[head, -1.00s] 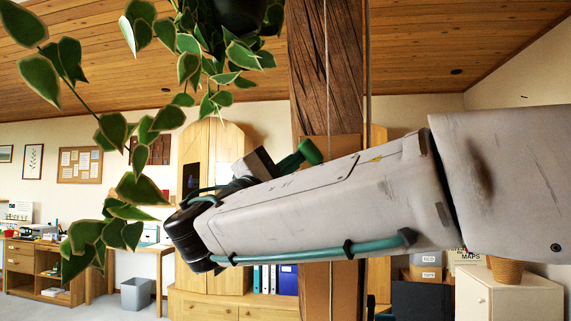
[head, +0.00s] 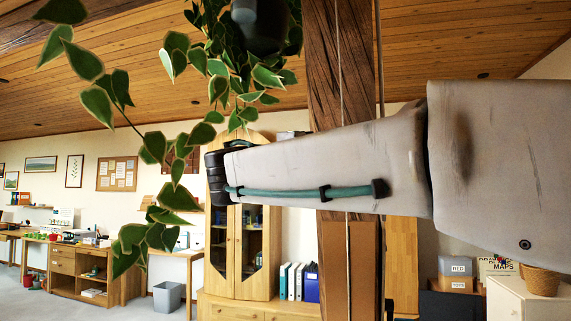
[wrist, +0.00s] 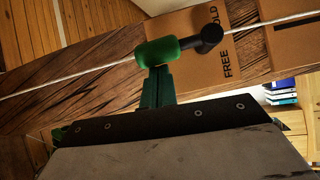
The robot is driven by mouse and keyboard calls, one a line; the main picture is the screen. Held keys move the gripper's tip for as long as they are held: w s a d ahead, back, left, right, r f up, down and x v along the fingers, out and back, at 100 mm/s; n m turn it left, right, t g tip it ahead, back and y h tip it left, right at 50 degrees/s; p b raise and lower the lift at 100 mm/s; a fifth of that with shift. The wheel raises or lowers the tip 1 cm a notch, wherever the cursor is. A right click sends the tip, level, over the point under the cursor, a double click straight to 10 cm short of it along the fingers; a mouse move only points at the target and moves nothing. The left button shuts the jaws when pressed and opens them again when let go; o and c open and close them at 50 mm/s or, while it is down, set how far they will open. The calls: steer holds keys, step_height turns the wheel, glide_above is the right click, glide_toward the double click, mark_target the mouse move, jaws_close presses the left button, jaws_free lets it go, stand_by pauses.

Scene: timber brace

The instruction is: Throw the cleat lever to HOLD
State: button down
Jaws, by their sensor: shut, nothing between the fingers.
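The cleat lever shows in the wrist view as a green rounded grip (wrist: 157,52) on a dark arm with a black pivot (wrist: 208,38). It points left in that picture, away from the label plate's printed words. The tan label plate (wrist: 200,70) reads FREE, with a partly covered word ending in OLD above it. My gripper (wrist: 157,82) has its green fingers shut and empty. The fingertips are just below the grip in the picture; I cannot tell whether they touch it. In the head view my arm hides the gripper and lever.
A thick timber post (head: 340,90) carries the plate, with a pale rope (wrist: 90,74) running along it. A hanging plant (head: 180,195) trails leaves left of my arm. A glazed cabinet (head: 236,235) and desks (head: 80,270) stand behind.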

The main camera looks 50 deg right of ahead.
steer(key=shift+s+d+r+m+t+y, duration=0.15)
steer(key=shift+s+d+m+t+y, duration=0.1)
steer(key=shift+s+m+t+y, duration=0.3)
steer(key=shift+s+d+r+m+t+y, duration=0.2)
steer(key=shift+s+m+t+y, duration=0.25)
steer(key=shift+s+m, duration=0.3)
steer(key=shift+s+d+r+m+t+y, duration=0.15)
steer(key=shift+s+d+m+t+y, duration=0.2)
steer(key=shift+s+m+t, duration=0.3)
steer(key=shift+s+a, duration=0.1)
steer(key=w+a+r, duration=0.3)
steer(key=w+a, duration=0.1)
steer(key=a, duration=0.6)
steer(key=shift+a, duration=0.2)
